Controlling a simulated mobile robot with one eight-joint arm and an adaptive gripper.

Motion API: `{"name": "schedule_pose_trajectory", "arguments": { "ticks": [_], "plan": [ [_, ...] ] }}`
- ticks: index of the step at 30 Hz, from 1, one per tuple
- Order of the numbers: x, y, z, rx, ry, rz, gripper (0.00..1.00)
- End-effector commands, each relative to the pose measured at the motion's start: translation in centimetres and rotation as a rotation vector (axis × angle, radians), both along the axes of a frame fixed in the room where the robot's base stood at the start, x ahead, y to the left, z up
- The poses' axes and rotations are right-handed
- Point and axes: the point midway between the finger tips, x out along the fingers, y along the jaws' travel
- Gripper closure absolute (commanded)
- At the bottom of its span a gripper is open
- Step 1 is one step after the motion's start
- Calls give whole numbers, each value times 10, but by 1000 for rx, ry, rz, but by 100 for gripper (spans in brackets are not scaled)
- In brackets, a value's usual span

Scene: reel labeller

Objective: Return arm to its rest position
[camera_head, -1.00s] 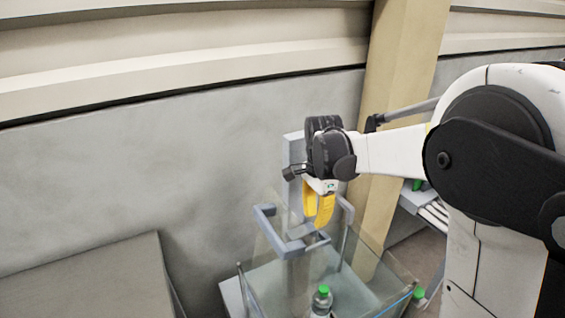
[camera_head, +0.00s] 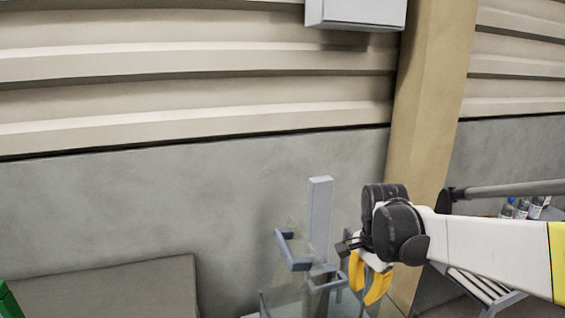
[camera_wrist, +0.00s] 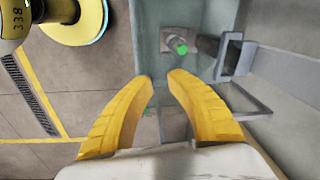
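My gripper (camera_head: 364,298) hangs with its yellow fingers downward, right of the grey frame of the glass-walled machine (camera_head: 295,258) in the head view. In the wrist view my gripper (camera_wrist: 160,78) shows its two curved yellow fingers with a clear gap between the tips. Nothing is held between them. My white arm reaches in from the right in the head view.
A grey box-like surface (camera_head: 110,290) stands at lower left. A tan pillar (camera_head: 425,110) rises behind my gripper. Several bottles (camera_head: 525,208) stand at the right edge, above a slatted grey rack (camera_head: 475,285). A white box (camera_head: 356,12) hangs on the wall.

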Motion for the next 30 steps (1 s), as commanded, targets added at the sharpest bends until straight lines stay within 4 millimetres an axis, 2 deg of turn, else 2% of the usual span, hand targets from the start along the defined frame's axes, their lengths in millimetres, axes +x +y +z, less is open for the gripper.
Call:
{"name": "schedule_pose_trajectory", "arguments": {
  "ticks": [8, 12, 18, 21, 25, 30],
  "plan": [
    [-46, 0, 31, -37, -123, 248, 81],
    [-84, 1, 45, -93, -225, 452, 81],
    [-138, 1, 48, -223, -372, 764, 81],
    [-156, 1, 44, -288, -423, 881, 81],
    [-169, 1, 39, -348, -463, 978, 81],
    [-174, 1, 37, -374, -477, 1019, 81]
  ]
}}
